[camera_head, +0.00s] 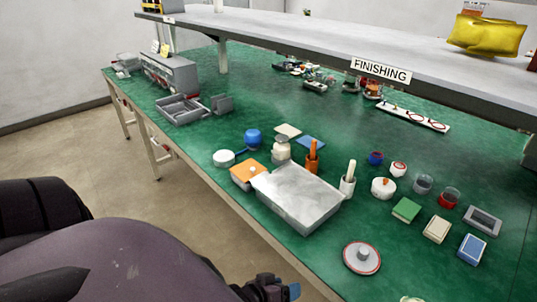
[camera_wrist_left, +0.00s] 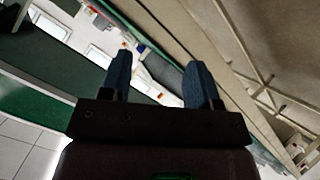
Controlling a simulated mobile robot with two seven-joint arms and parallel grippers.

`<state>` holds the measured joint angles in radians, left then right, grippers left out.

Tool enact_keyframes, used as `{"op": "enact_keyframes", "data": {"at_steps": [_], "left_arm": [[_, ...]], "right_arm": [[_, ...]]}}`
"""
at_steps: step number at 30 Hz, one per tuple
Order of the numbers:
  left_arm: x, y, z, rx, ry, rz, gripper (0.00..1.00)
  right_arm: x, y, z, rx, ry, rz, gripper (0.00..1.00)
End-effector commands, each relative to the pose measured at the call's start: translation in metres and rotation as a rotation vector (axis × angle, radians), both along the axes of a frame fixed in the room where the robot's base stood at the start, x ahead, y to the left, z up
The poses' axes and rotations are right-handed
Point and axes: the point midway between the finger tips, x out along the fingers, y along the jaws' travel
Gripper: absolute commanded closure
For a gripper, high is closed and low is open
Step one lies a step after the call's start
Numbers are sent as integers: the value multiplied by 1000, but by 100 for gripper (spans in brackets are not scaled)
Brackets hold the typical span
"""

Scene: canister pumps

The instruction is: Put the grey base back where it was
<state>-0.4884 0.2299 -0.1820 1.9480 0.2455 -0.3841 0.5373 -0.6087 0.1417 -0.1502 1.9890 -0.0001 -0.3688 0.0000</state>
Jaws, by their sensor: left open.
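I cannot tell for certain which item is the grey base. A grey rectangular frame-like piece (camera_head: 482,220) lies on the green table at the right. A round grey disc with a red rim and a small knob (camera_head: 362,257) lies near the front edge. My left gripper (camera_head: 284,291) is low at the bottom of the head view, beside the table's front edge and apart from these pieces. In the left wrist view my left gripper (camera_wrist_left: 158,75) has its two blue fingers apart with nothing between them. My right gripper is not in view.
A large grey tray (camera_head: 297,192) sits mid-table, with orange and white holders behind it. Small pots and green, cream and blue blocks (camera_head: 472,248) stand at right. A shelf labelled FINISHING (camera_head: 381,70) overhangs the back. Green tabletop between tray and disc is bare.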

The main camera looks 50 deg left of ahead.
Motion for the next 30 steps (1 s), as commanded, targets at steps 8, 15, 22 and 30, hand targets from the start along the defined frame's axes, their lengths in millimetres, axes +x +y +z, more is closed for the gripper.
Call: {"op": "enact_keyframes", "data": {"at_steps": [8,15,22,30], "left_arm": [[-34,12,-5,513,-18,-177,44],[-41,14,-5,640,-15,-227,44],[-41,14,-5,639,-15,-227,44],[-41,14,-5,637,-15,-226,44]], "right_arm": [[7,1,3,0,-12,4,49],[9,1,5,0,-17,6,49],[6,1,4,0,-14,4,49],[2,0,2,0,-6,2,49]]}}
